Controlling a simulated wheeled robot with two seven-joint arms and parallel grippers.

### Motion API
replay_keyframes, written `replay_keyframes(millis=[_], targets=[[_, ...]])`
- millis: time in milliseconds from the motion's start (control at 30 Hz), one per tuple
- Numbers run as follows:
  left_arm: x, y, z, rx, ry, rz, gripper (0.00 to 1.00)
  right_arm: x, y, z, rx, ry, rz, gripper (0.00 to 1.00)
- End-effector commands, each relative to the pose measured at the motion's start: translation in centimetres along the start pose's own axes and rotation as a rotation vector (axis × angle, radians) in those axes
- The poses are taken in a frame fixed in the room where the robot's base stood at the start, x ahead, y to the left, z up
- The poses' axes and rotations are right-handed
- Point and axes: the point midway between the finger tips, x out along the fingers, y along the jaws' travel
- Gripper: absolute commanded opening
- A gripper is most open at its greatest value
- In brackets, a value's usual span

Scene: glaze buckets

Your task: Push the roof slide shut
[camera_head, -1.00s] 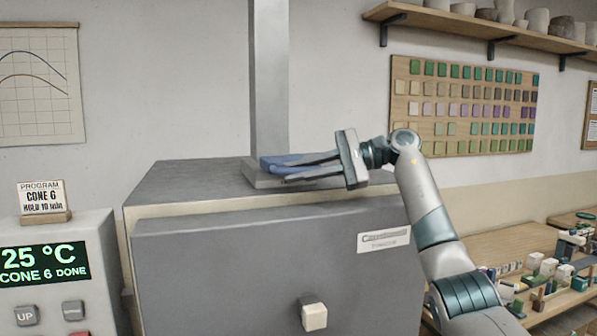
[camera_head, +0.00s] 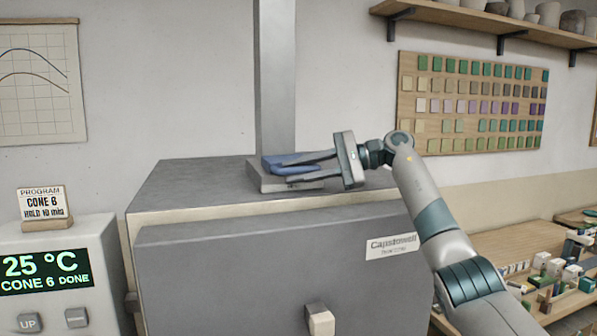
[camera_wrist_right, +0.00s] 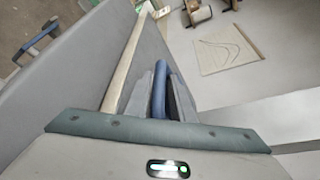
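The kiln (camera_head: 290,270) is a large grey box with a cream band under its top. On its roof lies a flat grey plate (camera_head: 258,183), which looks like the roof slide, at the foot of a grey upright duct (camera_head: 275,80). A blue handle (camera_head: 283,161) is just above the plate. My right gripper (camera_head: 290,170) reaches in from the right with its fingers on either side of the handle. In the right wrist view the blue handle (camera_wrist_right: 159,98) fills the space between the fingers. The slide's opening is hidden. My left gripper is not in view.
A controller (camera_head: 55,270) reading 25 °C and CONE 6 DONE stands left of the kiln. A door knob (camera_head: 320,320) sticks out in front. A workbench (camera_head: 510,245) with small items is at right. The roof's left part is clear.

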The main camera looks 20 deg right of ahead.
Motion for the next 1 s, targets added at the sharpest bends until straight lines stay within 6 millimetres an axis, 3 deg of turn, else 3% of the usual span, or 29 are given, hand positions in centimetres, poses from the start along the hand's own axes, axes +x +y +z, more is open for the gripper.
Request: replay_keyframes(millis=[367, 1000], targets=[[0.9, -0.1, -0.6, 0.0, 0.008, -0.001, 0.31, -1.7, 0.2, -0.2, 0.0, 0.002, 0.001, 0.22], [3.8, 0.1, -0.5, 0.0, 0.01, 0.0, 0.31, -13.8, -0.1, -0.1, 0.001, 0.002, -0.003, 0.22]])
